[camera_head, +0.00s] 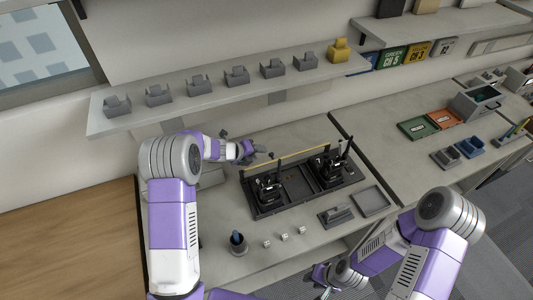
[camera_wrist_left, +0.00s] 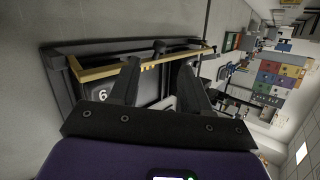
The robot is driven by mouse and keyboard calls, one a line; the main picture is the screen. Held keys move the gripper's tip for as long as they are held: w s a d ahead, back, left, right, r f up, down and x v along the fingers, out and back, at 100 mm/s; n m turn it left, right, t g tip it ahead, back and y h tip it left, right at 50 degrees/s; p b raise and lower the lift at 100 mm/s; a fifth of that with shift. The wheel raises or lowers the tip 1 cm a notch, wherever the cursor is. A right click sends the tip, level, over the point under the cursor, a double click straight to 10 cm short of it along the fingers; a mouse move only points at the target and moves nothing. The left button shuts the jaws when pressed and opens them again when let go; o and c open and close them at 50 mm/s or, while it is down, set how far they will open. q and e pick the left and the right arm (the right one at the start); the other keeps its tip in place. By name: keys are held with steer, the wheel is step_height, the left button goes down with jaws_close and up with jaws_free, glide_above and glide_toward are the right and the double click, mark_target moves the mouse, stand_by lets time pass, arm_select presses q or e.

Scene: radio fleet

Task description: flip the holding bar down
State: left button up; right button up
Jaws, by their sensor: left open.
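The holding bar (camera_head: 292,158) is a thin yellow bar that runs along the back of a black fixture (camera_head: 290,192) on the bench. It seems raised above the fixture's back edge. In the left wrist view the bar (camera_wrist_left: 112,69) runs across, just beyond my fingertips, with a bend at each end. My left gripper (camera_head: 258,152) is behind the fixture, near the bar's left end. Its fingers (camera_wrist_left: 158,74) are apart with nothing seen held between them; contact with the bar is unclear. My right gripper (camera_head: 322,279) is low at the front, away from the fixture; its fingers are unclear.
Two black devices (camera_head: 268,188) stand in the fixture. In front are a dark cup (camera_head: 236,243), small white blocks (camera_head: 284,237), a grey part (camera_head: 336,214) and a shallow tray (camera_head: 371,200). A shelf (camera_head: 215,93) with several grey holders overhangs behind.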

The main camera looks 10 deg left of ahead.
mark_target(269, 162)
arm_select(q)
steer(key=x, duration=0.7)
steer(key=shift+w+d+f, duration=0.1)
steer(key=shift+w+f, duration=0.05)
steer(key=shift+c, duration=0.5)
jaws_close()
steer(key=m+t+b, duration=0.1)
steer(key=b, duration=0.8)
steer(key=s+d+t+y+b, duration=0.1)
steer(key=b, duration=0.9)
steer(key=shift+s+d+m+t+b, duration=0.1)
steer(key=shift+s+m+t+b, duration=0.2)
steer(key=shift+m+t, duration=0.1)
steer(key=shift+s+d+b, duration=0.1)
steer(key=shift+b, duration=0.4)
jaws_free()
steer(key=shift+o, duration=0.5)
